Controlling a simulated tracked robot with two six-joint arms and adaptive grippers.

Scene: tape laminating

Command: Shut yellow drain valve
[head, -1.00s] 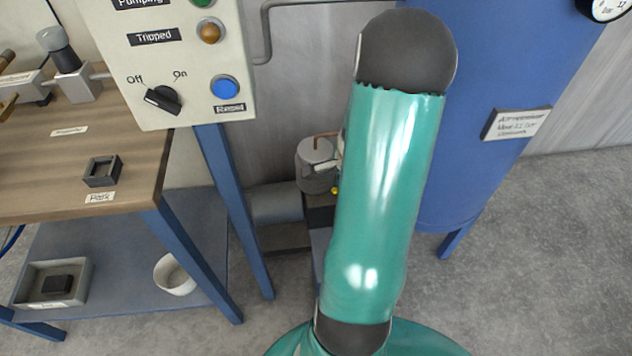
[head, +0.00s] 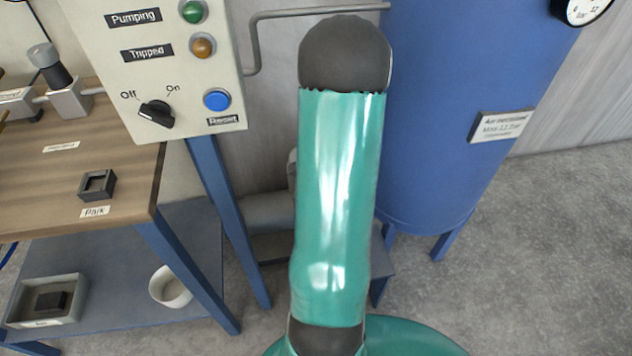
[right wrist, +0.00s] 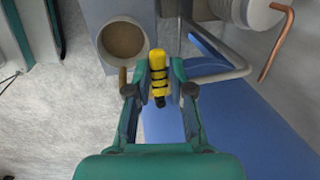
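The yellow drain valve handle (right wrist: 158,75), with dark bands and a dark lower end, is in the right wrist view. It lies between the two fingers of my right gripper (right wrist: 159,78), which are spread on either side of it. Narrow gaps seem to show beside the handle, and I cannot see firm contact. In the head view my green arm link covers the valve area, and neither gripper shows there.
A round grey container (right wrist: 122,40) with a brown inside is beside the handle. A bent grey pipe (right wrist: 225,70) and a copper pipe (right wrist: 282,45) are at right. The head view shows a blue tank (head: 450,110), a control panel (head: 160,75) and a wooden bench (head: 50,180).

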